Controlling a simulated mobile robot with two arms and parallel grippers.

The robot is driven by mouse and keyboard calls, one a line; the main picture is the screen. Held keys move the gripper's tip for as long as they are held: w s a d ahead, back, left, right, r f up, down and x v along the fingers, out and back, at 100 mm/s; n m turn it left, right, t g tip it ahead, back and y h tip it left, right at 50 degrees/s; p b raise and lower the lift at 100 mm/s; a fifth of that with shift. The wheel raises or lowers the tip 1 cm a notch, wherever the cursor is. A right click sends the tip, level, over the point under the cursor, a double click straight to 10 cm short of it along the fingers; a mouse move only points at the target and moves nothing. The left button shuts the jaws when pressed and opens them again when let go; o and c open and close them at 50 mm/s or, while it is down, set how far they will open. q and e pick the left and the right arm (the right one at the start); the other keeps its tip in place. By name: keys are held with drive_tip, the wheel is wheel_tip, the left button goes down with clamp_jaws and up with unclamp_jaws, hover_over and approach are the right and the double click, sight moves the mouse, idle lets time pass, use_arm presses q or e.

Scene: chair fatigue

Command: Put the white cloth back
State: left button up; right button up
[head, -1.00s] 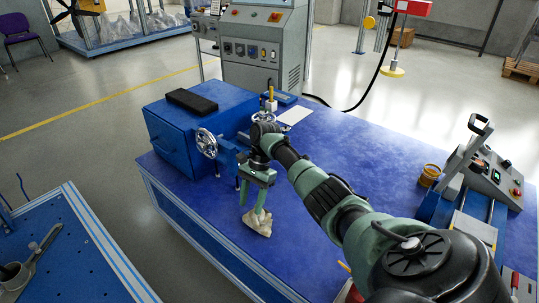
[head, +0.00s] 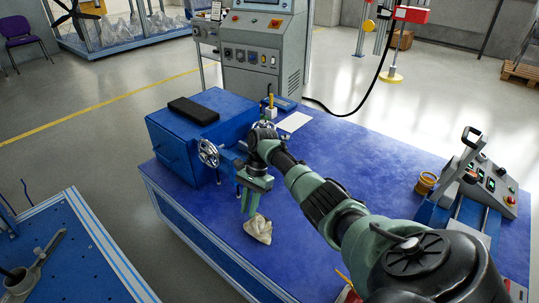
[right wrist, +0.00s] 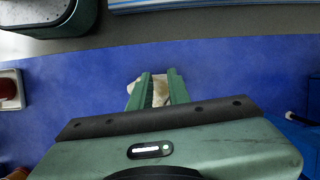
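The crumpled off-white cloth (head: 258,230) lies on the blue table top (head: 330,165), near its front left edge. My right gripper (head: 249,209) points down just above and slightly left of the cloth, its two green fingers apart with nothing visibly held. In the right wrist view the cloth (right wrist: 160,92) shows beyond and between the parted fingers of the right gripper (right wrist: 160,80). Whether a fingertip still touches the cloth is hard to tell. My left gripper is not in view.
A blue machine box (head: 175,150) with a black pad (head: 193,110) and handwheel (head: 208,153) stands left of my gripper. A white sheet (head: 294,122) lies behind it. A yellow-brown container (head: 426,183) and control panel (head: 490,185) stand right. The table's middle is clear.

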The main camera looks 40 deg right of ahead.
drive_tip(key=shift+s+d+f, duration=0.1)
drive_tip(key=shift+d, duration=0.5)
drive_tip(key=shift+s+d+f, duration=0.1)
drive_tip(key=shift+d, duration=0.45)
clamp_jaws()
drive_tip(key=f, duration=0.2)
drive_tip(key=shift+d+f, duration=0.35)
drive_tip(key=shift+f, duration=0.05)
